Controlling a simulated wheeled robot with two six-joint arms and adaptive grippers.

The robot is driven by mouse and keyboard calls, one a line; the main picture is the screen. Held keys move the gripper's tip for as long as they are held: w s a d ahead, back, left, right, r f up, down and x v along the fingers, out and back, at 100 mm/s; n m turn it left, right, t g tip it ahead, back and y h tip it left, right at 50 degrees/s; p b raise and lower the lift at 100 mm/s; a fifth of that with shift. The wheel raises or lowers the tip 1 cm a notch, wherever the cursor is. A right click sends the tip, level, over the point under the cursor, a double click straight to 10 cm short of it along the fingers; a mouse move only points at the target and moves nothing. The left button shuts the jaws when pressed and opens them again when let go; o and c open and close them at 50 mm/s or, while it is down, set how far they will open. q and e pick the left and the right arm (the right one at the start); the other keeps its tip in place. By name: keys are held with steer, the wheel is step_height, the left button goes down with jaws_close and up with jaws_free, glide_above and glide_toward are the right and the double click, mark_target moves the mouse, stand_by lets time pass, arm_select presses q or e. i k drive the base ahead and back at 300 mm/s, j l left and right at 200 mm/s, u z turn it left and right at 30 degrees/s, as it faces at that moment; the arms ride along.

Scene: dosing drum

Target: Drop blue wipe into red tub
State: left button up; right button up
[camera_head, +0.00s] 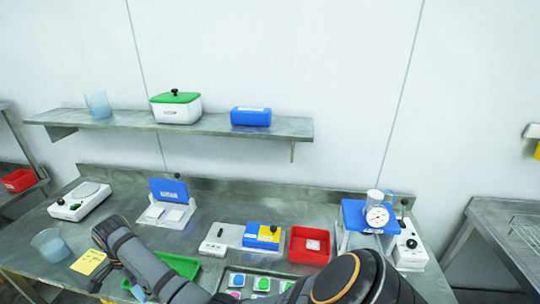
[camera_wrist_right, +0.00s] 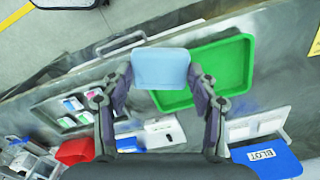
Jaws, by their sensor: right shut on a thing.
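The light blue wipe (camera_wrist_right: 160,68) is a flat square between the fingertips of my right gripper (camera_wrist_right: 160,82) in the right wrist view. The gripper is shut on it, above the bench beside the green tray. In the head view my right gripper (camera_head: 132,286) is at the lower left, partly hidden by my arm, and a bit of the blue wipe (camera_head: 138,293) shows there. My left gripper is not in view.
The green tray (camera_head: 178,262) lies between my gripper and the red tub. A compartment tray (camera_head: 222,283) and a blue-and-yellow box (camera_head: 262,236) are near the tub.

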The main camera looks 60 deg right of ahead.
mark_target(313, 252)
steer(key=j+u, duration=0.1)
steer(key=u, duration=0.3)
steer(key=i+j+u, duration=0.1)
steer(key=u, duration=0.25)
steer(key=i+z, duration=0.1)
steer(key=z, duration=0.35)
steer(key=j+z, duration=0.1)
steer(key=z, duration=0.35)
steer(key=i+j+z, duration=0.1)
steer(key=z, duration=0.85)
steer(key=i+j+z, duration=0.1)
steer(key=z, duration=0.4)
steer(key=j+z, duration=0.1)
steer(key=z, duration=0.35)
steer(key=i, duration=0.9)
steer(key=z, duration=0.05)
